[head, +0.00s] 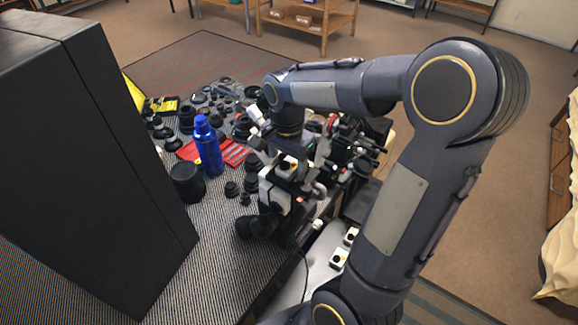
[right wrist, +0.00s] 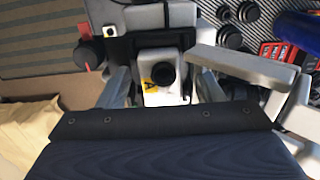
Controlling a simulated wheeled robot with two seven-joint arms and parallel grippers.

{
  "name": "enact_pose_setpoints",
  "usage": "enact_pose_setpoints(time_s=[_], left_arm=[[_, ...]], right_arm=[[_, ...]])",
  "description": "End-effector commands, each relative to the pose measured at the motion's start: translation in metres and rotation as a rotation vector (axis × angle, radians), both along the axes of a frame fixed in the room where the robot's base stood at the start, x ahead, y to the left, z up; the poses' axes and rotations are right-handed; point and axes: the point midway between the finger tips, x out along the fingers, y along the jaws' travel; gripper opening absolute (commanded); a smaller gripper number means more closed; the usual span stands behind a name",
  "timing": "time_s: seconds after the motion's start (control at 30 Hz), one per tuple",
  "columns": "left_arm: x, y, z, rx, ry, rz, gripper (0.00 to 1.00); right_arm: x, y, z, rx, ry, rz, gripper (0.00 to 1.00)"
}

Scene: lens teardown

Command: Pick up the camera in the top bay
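My right gripper (head: 288,160) points down over the cluster of white and black equipment on the bench in the head view; my own wrist hides part of it. In the right wrist view, the two grey fingers of the gripper (right wrist: 163,92) stand apart, one on each side of a small pale block with a round black lens-like front (right wrist: 162,74) and a yellow label. This block looks like the camera, but I cannot tell for sure. I see no clear contact between fingers and block. The bay itself is hard to make out. My left gripper is out of view.
A blue bottle (head: 208,147) stands on the ribbed bench mat among several black lens parts. A red tray (head: 236,153) lies behind it. A large black box-shaped block (head: 85,160) fills the left. White button boxes (head: 340,258) sit near the front.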

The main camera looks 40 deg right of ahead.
Motion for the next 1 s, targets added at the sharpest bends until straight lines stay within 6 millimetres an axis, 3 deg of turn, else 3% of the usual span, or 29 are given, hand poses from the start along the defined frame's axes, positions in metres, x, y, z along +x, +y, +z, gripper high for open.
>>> enact_pose_setpoints(time_s=[0.07,0.33,0.67,0.9,1.0], left_arm=[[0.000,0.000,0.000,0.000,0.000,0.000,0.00],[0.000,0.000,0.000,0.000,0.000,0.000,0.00],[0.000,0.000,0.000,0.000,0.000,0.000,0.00],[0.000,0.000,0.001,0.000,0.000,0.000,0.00],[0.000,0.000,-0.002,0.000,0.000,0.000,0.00]], right_arm=[[0.000,0.000,0.000,0.000,-0.001,0.000,0.49],[0.000,0.000,0.000,0.000,-0.001,0.000,0.14],[0.001,0.000,0.004,0.000,-0.003,0.000,0.14],[0.001,0.000,0.032,0.000,-0.007,0.001,0.14],[-0.011,-0.005,0.047,0.000,-0.008,-0.003,0.14]])
